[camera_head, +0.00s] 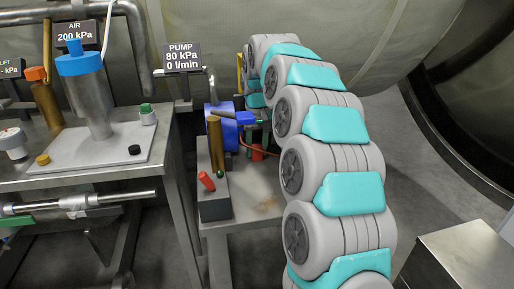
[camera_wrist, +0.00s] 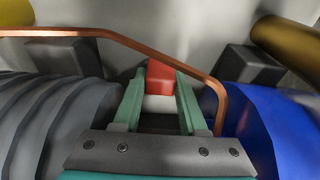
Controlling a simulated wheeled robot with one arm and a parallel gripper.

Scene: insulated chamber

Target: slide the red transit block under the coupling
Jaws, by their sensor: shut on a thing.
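The red transit block (camera_wrist: 160,78) is between the tips of my gripper's two green fingers (camera_wrist: 160,88) in the wrist view. My gripper is shut on it. The block has a pale lower part. The block and fingers are in the gap between a grey ribbed body (camera_wrist: 50,115) on the left and a blue pump body (camera_wrist: 268,130) on the right. In the head view a small red piece, apparently the block (camera_head: 257,153), shows beside my arm, right of the blue pump (camera_head: 225,120). I cannot clearly make out the coupling; my arm hides much of that area.
A bent copper pipe (camera_wrist: 120,38) crosses the wrist view and comes down close to the right finger. Dark blocks (camera_wrist: 250,65) stand behind both bodies. In the head view, a brown post (camera_head: 215,145) and a red cylinder (camera_head: 206,181) stand on a grey box left of my arm.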

